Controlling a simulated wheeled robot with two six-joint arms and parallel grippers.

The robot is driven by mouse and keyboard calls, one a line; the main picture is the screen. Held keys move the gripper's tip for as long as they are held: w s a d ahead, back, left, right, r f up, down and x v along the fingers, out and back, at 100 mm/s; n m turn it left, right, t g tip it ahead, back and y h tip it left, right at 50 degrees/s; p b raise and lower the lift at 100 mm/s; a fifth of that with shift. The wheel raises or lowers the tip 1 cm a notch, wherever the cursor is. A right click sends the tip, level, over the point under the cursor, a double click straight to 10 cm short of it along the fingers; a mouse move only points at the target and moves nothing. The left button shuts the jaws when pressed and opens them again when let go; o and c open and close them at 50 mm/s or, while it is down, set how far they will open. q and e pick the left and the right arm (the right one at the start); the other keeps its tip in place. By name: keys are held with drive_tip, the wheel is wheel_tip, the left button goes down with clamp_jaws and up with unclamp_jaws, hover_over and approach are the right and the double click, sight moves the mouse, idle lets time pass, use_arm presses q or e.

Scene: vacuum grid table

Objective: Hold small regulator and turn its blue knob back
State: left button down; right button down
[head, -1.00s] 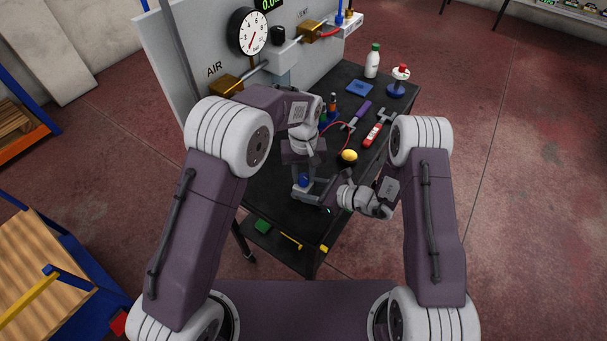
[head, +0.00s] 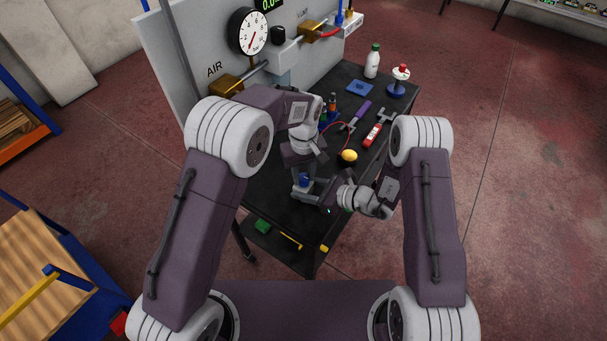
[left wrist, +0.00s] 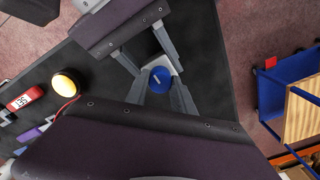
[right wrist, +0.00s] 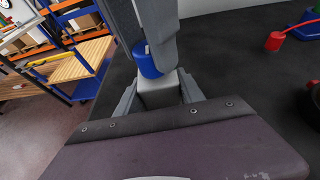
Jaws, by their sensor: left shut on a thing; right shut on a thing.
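The small regulator is a light grey block (right wrist: 158,90) with a round blue knob (left wrist: 159,79) on top. In the head view the knob (head: 305,180) is partly hidden by my left gripper. My left gripper (head: 304,178) points down from above, its fingers shut on the blue knob. A white mark shows on the knob top in the left wrist view. My right gripper (head: 312,196) comes in low from the right, shut on the regulator body, with one finger on each side of it. The regulator stands upright near the table's front edge.
A yellow dome (head: 349,155) lies just behind my right wrist on the dark table (head: 268,190).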

sight(303, 177)
use_arm(q)
drive_tip(key=c, duration=1.1)
unclamp_jaws()
drive_tip(key=shift+o, duration=0.2)
drive_tip(key=shift+r, duration=0.1)
wheel_tip(303, 177, up, 12)
use_arm(e)
drive_tip(key=c, duration=0.6)
unclamp_jaws()
drive_tip(key=shift+c, duration=0.2)
